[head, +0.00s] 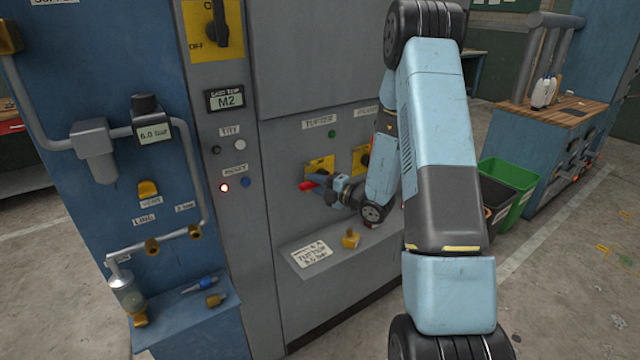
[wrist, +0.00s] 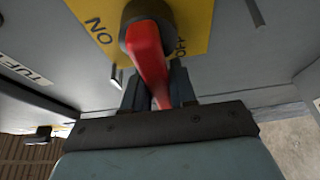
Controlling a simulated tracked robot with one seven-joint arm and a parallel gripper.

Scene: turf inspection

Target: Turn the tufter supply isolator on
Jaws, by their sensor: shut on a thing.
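The tufter supply isolator is a yellow plate (head: 322,163) with a red handle (head: 307,186), on the grey cabinet under a "TUFTER" label (head: 318,123). My gripper (head: 322,187) reaches it from the right and is shut on the red handle. In the wrist view the red handle (wrist: 148,57) runs from its dark hub down between my two fingers (wrist: 160,92). The yellow plate (wrist: 200,18) shows "ON", upside down, left of the handle and "OFF" close on its right. The handle's tip is hidden between the fingers.
A second yellow isolator (head: 360,158) sits just right, partly behind my wrist. Below, a ledge (head: 325,262) holds a card (head: 311,253) and a brass-coloured padlock (head: 350,239). A green lamp (head: 331,134) is above the isolator. Green (head: 510,185) and black bins stand at right.

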